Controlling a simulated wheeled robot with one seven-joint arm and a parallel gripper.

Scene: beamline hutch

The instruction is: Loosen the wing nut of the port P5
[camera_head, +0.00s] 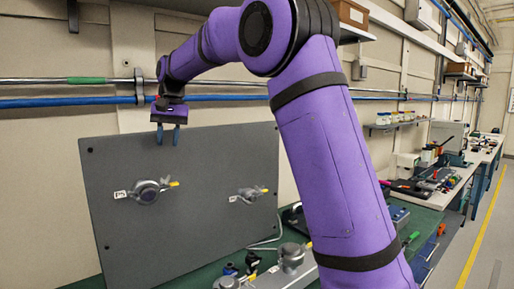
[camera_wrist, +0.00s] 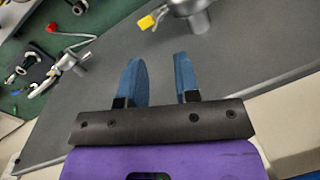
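A dark grey upright panel (camera_head: 190,238) carries two round metal ports. The left port (camera_head: 148,192) has a small white label on its left and a yellow-tipped wing nut (camera_head: 174,184) at its upper right. The label lettering is too small to read with certainty, so I cannot tell which is P5. My gripper (camera_head: 167,135) is open and empty at the panel's top edge, above the left port. In the wrist view, my gripper (camera_wrist: 160,76) has its blue fingers apart, with a yellow-tipped fitting (camera_wrist: 190,10) beyond them.
A green bench top (camera_head: 262,250) with metal fittings (camera_head: 291,257) lies in front of the panel. A blue pipe (camera_head: 60,103) and a grey pipe (camera_head: 35,81) run along the wall behind. More benches with tools (camera_head: 440,180) stand at right. The space before the left port is clear.

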